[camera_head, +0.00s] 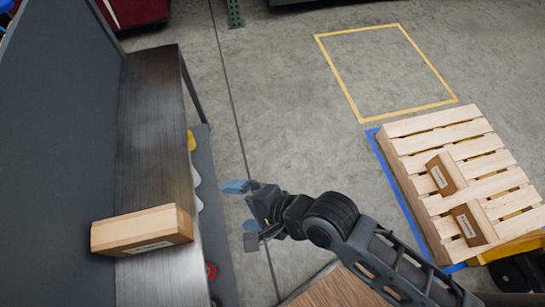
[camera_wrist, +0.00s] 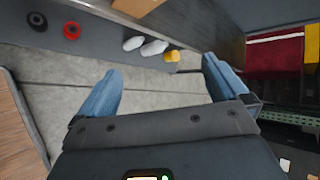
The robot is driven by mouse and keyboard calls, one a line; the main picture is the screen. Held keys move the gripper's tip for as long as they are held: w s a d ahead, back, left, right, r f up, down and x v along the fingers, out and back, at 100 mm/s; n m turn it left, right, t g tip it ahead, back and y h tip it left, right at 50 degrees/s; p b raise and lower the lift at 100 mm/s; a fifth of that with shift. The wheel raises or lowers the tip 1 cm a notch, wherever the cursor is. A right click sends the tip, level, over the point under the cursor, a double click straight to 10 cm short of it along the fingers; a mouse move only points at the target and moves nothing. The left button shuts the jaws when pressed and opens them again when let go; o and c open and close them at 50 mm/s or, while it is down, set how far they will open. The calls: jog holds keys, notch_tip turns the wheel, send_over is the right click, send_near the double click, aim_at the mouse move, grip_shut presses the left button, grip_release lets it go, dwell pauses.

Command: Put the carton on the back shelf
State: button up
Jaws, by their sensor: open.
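A brown carton with a white label (camera_head: 142,230) lies on the upper board of the dark metal shelf (camera_head: 155,110) at the left in the head view. It sits across the board toward the near end. A brown patch, likely this carton (camera_wrist: 137,5), is cut off at the top of the wrist view. Two more cartons (camera_head: 446,173) (camera_head: 474,223) lie on the wooden pallet at the right. My gripper (camera_head: 243,209) is open and empty, right of the shelf edge and apart from the carton. Its blue fingers show spread in the wrist view (camera_wrist: 162,85).
The lower shelf level (camera_wrist: 95,50) holds red rolls (camera_wrist: 71,30), white bottles (camera_wrist: 153,47) and a yellow item (camera_wrist: 172,56). A grey panel (camera_head: 55,130) backs the shelf. The pallet (camera_head: 440,125) stands at the right. The shelf's far part and the yellow-taped floor square (camera_head: 360,116) are clear.

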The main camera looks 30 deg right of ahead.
jog(key=s+d+r+n+t+h, duration=0.5)
jog(key=s+d+r+n, duration=0.5)
jog(key=s+d, duration=0.4)
jog(key=s+d+r+n+t, duration=0.1)
jog(key=s+r+n, duration=0.5)
jog(key=r, duration=0.2)
jog(key=shift+r+t+h, duration=0.25)
jog(key=shift+t+h, duration=0.05)
jog(key=shift+h, duration=0.1)
jog(key=shift+s, duration=0.1)
